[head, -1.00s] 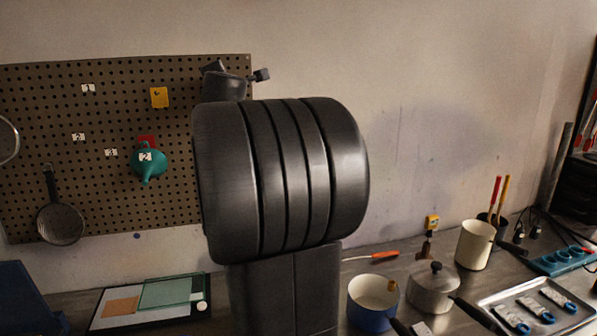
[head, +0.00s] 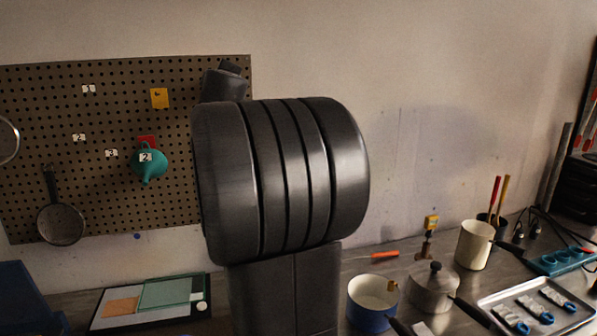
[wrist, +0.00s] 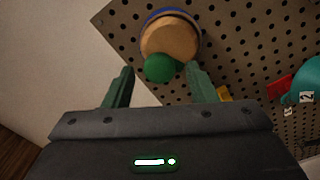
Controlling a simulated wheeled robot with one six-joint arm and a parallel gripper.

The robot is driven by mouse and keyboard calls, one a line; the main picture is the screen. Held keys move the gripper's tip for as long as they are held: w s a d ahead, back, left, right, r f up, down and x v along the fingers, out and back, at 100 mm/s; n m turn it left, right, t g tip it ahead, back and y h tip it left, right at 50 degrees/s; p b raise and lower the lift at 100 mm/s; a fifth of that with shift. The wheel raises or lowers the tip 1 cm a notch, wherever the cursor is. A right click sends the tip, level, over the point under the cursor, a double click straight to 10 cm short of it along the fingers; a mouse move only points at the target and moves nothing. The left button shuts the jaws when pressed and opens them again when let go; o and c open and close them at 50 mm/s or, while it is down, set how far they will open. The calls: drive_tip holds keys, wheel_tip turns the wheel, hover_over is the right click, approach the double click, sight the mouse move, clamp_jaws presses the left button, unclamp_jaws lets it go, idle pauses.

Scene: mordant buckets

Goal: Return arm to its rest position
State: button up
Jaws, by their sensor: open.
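My gripper (wrist: 157,78) shows in the wrist view with its two green fingers spread apart and nothing held between them. Beyond the fingertips is a round tan thing (wrist: 170,38) with a blue rim and a green ball-like part (wrist: 159,68), in front of the pegboard. I cannot tell the exact gap between it and the fingers. In the head view my dark arm fills the middle of the picture, upright in front of the wall, and hides the gripper and the round thing.
The pegboard (head: 100,190) holds a teal funnel-like thing (head: 148,166), a yellow tag (head: 159,98) and a small pan (head: 61,224). The bench carries a blue pot (head: 368,318), a grey lidded pot (head: 434,290), a cream cup (head: 473,246) and a metal tray (head: 492,300).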

drive_tip(key=shift+m, duration=2.2)
drive_tip(key=shift+d, duration=0.1)
